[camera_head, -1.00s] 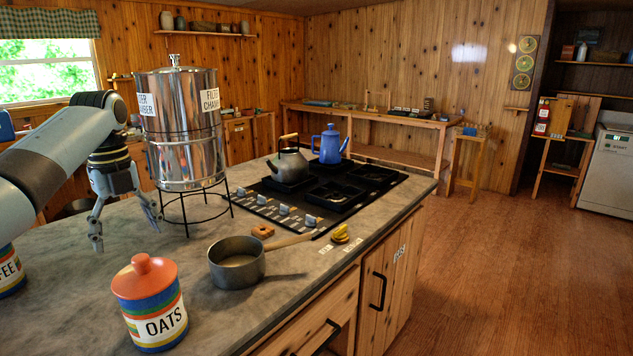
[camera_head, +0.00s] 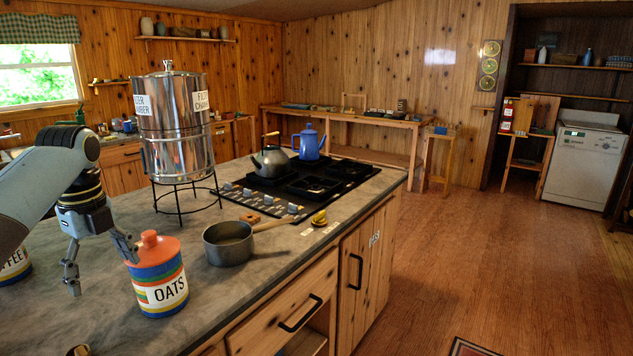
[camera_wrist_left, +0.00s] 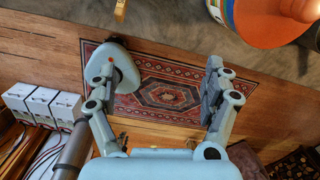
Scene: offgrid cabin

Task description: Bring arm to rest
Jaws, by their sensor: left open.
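My left gripper (camera_head: 102,264) is open and empty in the head view. It hangs over the near left part of the counter (camera_head: 215,290), just left of the oats canister (camera_head: 158,285) with its orange lid. One finger appears close to the lid; I cannot tell whether they touch. In the left wrist view the open fingers (camera_wrist_left: 160,80) have nothing between them but a patterned rug (camera_wrist_left: 165,95) on the floor beyond. The orange lid (camera_wrist_left: 272,22) shows at the top right there. My right gripper is in neither view.
A steel water filter (camera_head: 174,125) on a wire stand is behind the gripper. A saucepan (camera_head: 229,243) is right of the oats. A kettle (camera_head: 271,161) and blue coffee pot (camera_head: 310,143) are on the stove. A coffee canister (camera_head: 14,266) is at the left edge.

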